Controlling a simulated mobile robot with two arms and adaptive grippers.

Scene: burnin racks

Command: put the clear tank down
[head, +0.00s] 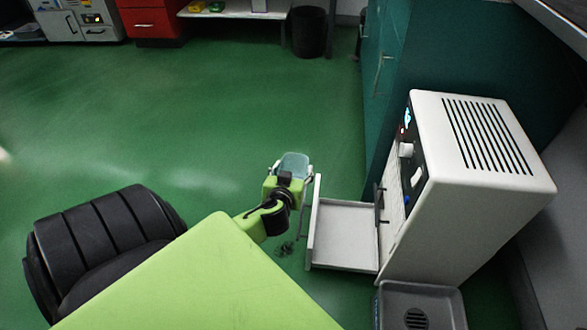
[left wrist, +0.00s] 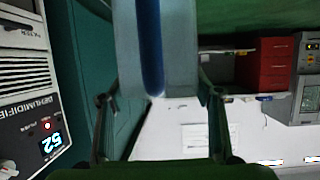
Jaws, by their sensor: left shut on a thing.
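The clear tank (head: 294,162) is a small, see-through, pale bluish container. My left gripper (head: 291,172) is shut on it, with one finger on each side, and holds it out over the green floor. In the left wrist view the tank (left wrist: 182,45) shows large and close between the two fingers of my left gripper (left wrist: 160,97). The white dehumidifier (head: 480,140) stands to the right, with an open, empty-looking white drawer (head: 343,235) low at its front. The tank is just beyond and left of this drawer, apart from it. My right gripper is not in view.
A grey tray with a slotted drain (head: 465,305) sits at the bottom right, next to the dehumidifier. A teal cabinet (head: 377,80) stands behind it. A black bin (head: 307,32) and a red drawer unit (head: 150,20) are at the back.

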